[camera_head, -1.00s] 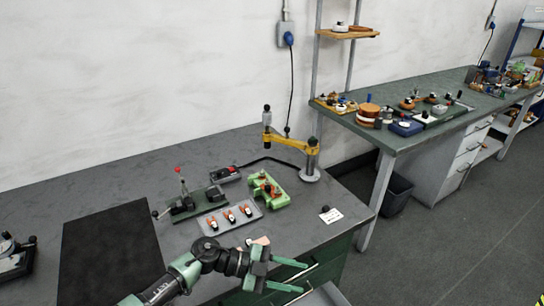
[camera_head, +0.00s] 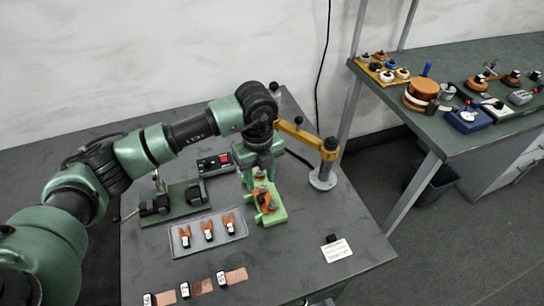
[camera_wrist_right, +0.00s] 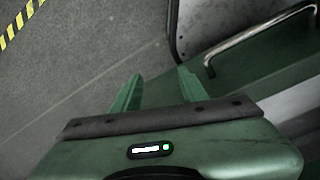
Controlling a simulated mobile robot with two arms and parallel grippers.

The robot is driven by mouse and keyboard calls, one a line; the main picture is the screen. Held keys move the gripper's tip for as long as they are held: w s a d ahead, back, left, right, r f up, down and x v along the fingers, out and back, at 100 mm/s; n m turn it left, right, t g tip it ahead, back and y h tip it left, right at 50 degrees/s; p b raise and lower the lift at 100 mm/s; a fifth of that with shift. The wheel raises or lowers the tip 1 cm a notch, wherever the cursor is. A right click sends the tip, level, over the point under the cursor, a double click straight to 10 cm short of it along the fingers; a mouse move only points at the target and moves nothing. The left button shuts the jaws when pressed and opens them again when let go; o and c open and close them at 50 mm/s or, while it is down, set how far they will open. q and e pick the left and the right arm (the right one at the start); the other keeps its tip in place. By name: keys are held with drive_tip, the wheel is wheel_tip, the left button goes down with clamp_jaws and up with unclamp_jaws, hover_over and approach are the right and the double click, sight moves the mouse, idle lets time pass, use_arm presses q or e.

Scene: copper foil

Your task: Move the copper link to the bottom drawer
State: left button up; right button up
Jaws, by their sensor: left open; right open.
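My left gripper (camera_head: 260,174) points down over the green fixture (camera_head: 279,216) on the bench, its fingers open around the fixture's back part. An orange-copper piece (camera_head: 266,200) sits on this fixture, partly hidden near the fingers. I cannot tell for sure which piece is the copper link. My right gripper (camera_wrist_right: 158,90) is open and empty in the right wrist view, beside a green drawer front with a metal handle (camera_wrist_right: 255,36). Which drawer this is, I cannot tell.
A grey tray (camera_head: 240,234) with orange-handled tools (camera_head: 207,228) lies left of the fixture. A dark green clamp device (camera_head: 180,203), a red-buttoned box (camera_head: 215,163) and a yellow arm on a post (camera_head: 325,165) stand close by. The bench's right front is mostly clear around a white label (camera_head: 336,250).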

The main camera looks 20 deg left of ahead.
sight(261, 197)
use_arm(q)
drive_tip(key=f, duration=0.1)
drive_tip(key=f+p, duration=0.1)
drive_tip(key=shift+s+a+f, duration=0.1)
drive_tip(key=shift+s+f, duration=0.1)
drive_tip(key=shift+f, duration=0.1)
wheel_tip(261, 197, down, 4)
drive_tip(key=shift+r+p, duration=0.25)
drive_tip(key=shift+p, duration=0.3)
drive_tip(key=shift+w+f, duration=0.1)
drive_tip(key=shift+f, duration=0.6)
use_arm(e)
drive_tip(key=shift+s+a+r, duration=0.2)
drive_tip(key=shift+s+r, duration=0.25)
drive_tip(key=shift+r, duration=0.15)
drive_tip(key=shift+s+a+r, duration=0.2)
drive_tip(key=shift+s+r, duration=0.2)
drive_tip(key=shift+r, duration=0.15)
use_arm(q)
clamp_jaws()
drive_tip(key=c, duration=0.9)
unclamp_jaws()
use_arm(e)
drive_tip(key=shift+s+d, duration=0.15)
drive_tip(key=shift+d, duration=0.05)
use_arm(q)
drive_tip(key=shift+r, duration=0.1)
clamp_jaws()
use_arm(e)
drive_tip(key=shift+s, duration=0.1)
